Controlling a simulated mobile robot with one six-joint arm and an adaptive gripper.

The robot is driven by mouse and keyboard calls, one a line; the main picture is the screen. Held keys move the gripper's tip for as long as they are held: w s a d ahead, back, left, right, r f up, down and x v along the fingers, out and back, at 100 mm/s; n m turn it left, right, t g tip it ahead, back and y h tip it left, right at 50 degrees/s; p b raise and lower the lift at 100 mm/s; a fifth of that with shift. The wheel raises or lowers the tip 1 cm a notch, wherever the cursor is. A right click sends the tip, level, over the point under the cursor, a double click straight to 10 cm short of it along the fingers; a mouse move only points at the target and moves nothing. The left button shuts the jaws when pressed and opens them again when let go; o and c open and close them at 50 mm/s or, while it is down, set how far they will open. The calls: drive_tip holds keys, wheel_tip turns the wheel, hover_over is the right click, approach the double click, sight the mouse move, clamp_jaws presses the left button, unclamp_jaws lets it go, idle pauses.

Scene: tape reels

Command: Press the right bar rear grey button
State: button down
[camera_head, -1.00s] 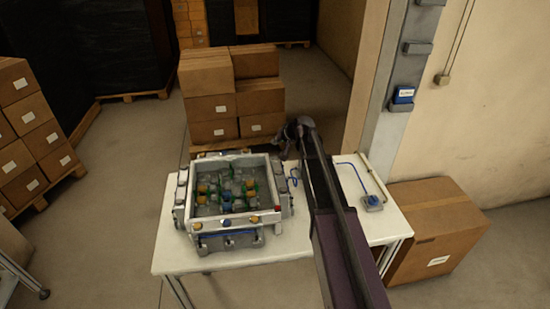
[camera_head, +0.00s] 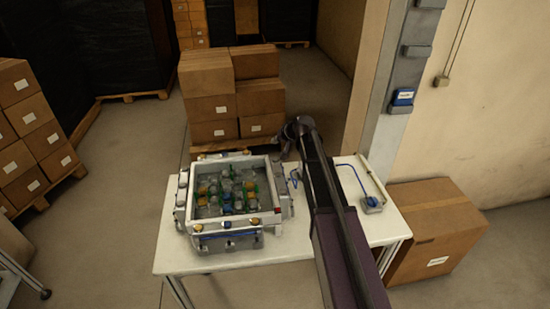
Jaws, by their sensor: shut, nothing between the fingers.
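A grey-white box-shaped machine (camera_head: 188,228) stands on the white table, with a raised frame around an open top. Inside lie many small clear, green, yellow and blue pieces. The right bar (camera_head: 276,187) runs along the right side of the frame. Its rear grey button is too small to make out and lies close to my gripper. My gripper (camera_head: 284,150) is dark, shut and empty, at the far right corner of the machine. The arm partly hides it, so I cannot tell whether it touches the bar.
A large carton (camera_head: 437,230) stands right of the table. Stacked cartons (camera_head: 212,105) stand behind.

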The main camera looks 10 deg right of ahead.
sight(275, 160)
drive_tip(key=shift+r+p, duration=0.95)
drive_tip(key=shift+r, duration=0.4)
drive_tip(key=shift+f, duration=0.25)
wheel_tip(275, 160, down, 8)
drive_tip(key=b, duration=0.9)
drive_tip(key=shift+f, duration=0.25)
drive_tip(key=shift+f+b, duration=0.75)
drive_tip(key=shift+f, duration=0.05)
idle(1.5)
drive_tip(key=shift+r, duration=0.2)
drive_tip(key=shift+r+p, duration=0.65)
drive_tip(key=shift+p, duration=0.2)
drive_tip(key=shift+r+p, duration=2.5)
